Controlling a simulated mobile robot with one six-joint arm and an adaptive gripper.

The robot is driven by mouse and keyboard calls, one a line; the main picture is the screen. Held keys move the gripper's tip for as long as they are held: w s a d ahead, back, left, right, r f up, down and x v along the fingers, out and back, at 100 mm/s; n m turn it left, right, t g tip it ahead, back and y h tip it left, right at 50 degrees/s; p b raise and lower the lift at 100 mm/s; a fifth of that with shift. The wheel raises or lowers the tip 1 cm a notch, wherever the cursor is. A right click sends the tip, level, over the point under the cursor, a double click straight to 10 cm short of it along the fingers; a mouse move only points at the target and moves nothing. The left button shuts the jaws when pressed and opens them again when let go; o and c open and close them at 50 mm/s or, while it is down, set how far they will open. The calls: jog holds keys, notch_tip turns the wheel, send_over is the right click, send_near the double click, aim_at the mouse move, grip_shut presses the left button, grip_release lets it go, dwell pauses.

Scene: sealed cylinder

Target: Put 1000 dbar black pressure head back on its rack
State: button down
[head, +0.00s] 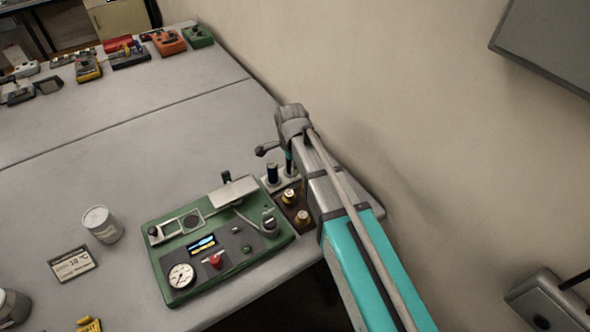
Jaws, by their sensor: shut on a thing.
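My arm reaches in from the lower right, and my gripper (284,147) is at its far end, above a small light rack (282,183) behind the green device. My own arm partly hides the gripper and the right side of the rack. A slim dark cylinder with a teal band (289,161) shows directly below the gripper, which appears shut on it. Another dark upright cylinder (272,172) stands on the rack to its left. The labels are too small to read, so I cannot tell which is the 1000 dbar head, nor whether the held one touches the rack.
A green instrument box (225,240) with a gauge and red knob stands in front of the rack. Brass fittings (302,217) sit on a brown base beside it. A metal can (102,224) and a label card (73,264) are to the left. The wall is close on the right.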

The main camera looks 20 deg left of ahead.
jog(key=shift+f, duration=0.1)
dwell(0.3)
jog(key=shift+c, duration=1.5)
grip_release()
notch_tip(320, 180, up, 12)
jog(key=p, duration=1.2)
